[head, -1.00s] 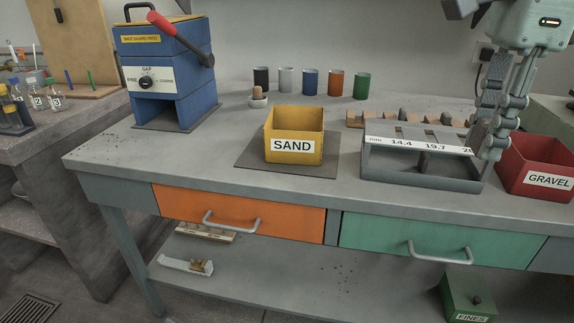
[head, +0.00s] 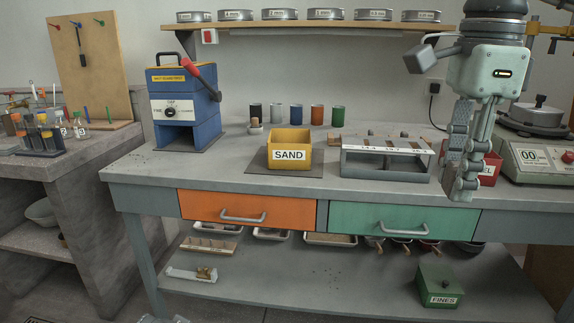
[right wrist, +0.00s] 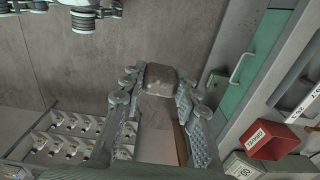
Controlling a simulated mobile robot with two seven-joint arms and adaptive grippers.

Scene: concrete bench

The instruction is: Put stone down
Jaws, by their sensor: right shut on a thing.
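My right gripper (head: 462,190) hangs at the right of the head view, in front of the red gravel bin (head: 490,168) and partly covering it. In the right wrist view my right gripper (right wrist: 160,84) is shut on a grey-brown stone (right wrist: 160,76), held between its fingertips. My left gripper is not clearly in view.
The yellow sand bin (head: 289,155) stands mid-bench on a dark mat. A metal slotted gauge (head: 385,167) stands between it and my right gripper. A scale (head: 535,160) is at the far right. Bare bench top (head: 215,175) lies left of the mat.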

